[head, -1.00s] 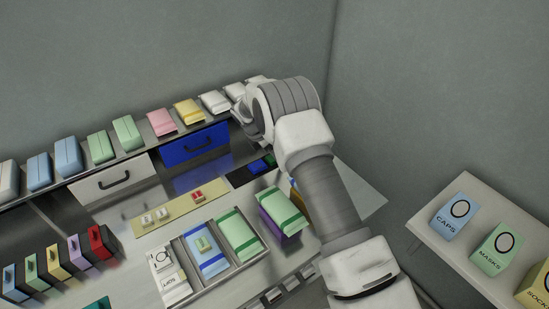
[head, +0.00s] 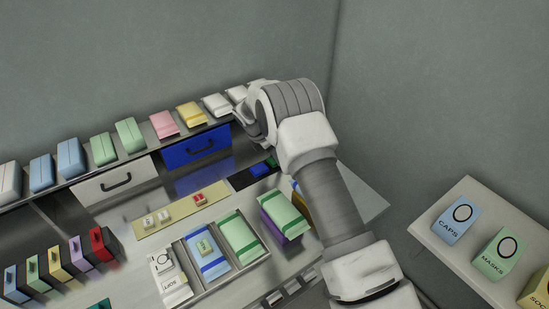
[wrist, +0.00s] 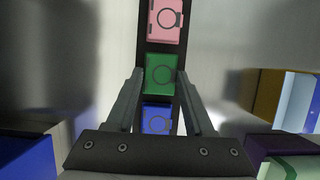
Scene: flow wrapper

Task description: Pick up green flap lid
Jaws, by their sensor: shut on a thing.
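The green flap lid (wrist: 161,75) is a small green block with a ring on its face, in the middle of the wrist view. My gripper (wrist: 160,78) is shut on it, with one finger at each side. Whether the lid is clear of the dark strip (wrist: 148,50) beneath cannot be told. In the head view only a bit of the green lid (head: 271,162) shows beside my wrist; the fingers are hidden behind my arm.
A pink block (wrist: 165,20) and a blue block (wrist: 156,119) lie in line with the green one on the strip. A blue drawer (head: 194,147) and a shelf of coloured packs stand behind. A purple box (head: 277,222) stands nearer the front.

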